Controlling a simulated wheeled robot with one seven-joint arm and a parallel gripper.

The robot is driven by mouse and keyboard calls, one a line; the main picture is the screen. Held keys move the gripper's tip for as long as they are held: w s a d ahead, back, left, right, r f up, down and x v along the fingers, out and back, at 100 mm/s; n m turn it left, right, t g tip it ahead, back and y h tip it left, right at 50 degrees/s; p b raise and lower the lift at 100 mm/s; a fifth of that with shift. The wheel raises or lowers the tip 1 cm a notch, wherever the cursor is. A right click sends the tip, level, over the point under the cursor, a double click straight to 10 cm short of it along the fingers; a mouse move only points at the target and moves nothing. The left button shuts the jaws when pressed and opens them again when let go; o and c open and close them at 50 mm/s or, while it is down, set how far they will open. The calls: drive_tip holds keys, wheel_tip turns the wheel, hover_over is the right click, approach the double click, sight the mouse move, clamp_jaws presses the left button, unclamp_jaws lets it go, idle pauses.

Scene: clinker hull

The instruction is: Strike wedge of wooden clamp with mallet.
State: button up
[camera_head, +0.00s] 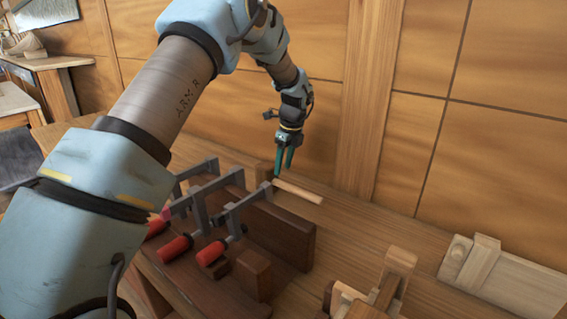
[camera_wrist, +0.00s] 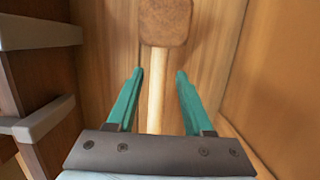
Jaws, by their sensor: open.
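The mallet lies on the bench; its pale handle (camera_head: 300,192) shows in the head view, and its brown head (camera_head: 264,172) seems partly hidden behind a metal clamp. In the wrist view the mallet head (camera_wrist: 165,22) is at the top, and the handle (camera_wrist: 156,100) runs down between my fingers. My gripper (camera_head: 284,169) is open above the mallet, its teal fingers (camera_wrist: 159,72) on either side of the handle without closing on it. What looks like the wooden clamp (camera_head: 398,262) stands at the bottom right of the head view; its wedge cannot be told apart clearly.
Several metal bar clamps with red handles (camera_head: 211,253) stand left of the mallet, against a dark board (camera_head: 285,232). A small dark block (camera_head: 253,275) is in front. A pale plank (camera_head: 510,280) lies at right. A panelled wall (camera_head: 480,170) rises behind the bench.

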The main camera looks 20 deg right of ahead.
sight(280, 180)
drive_tip(key=f+b, duration=0.1)
drive_tip(key=f, duration=0.2)
drive_tip(key=f+b, duration=0.1)
drive_tip(key=shift+w+a+f+b, duration=0.2)
drive_tip(key=shift+w+a+b, duration=0.05)
drive_tip(key=shift+w+b, duration=0.1)
drive_tip(key=shift+w+f, duration=0.25)
drive_tip(key=shift+f, duration=1)
drive_tip(key=shift+a, duration=0.1)
drive_tip(key=shift+c, duration=0.3)
clamp_jaws()
drive_tip(key=shift+r, duration=0.3)
drive_tip(key=shift+r+p, duration=0.35)
drive_tip(key=shift+p, duration=0.1)
drive_tip(key=shift+r, duration=0.15)
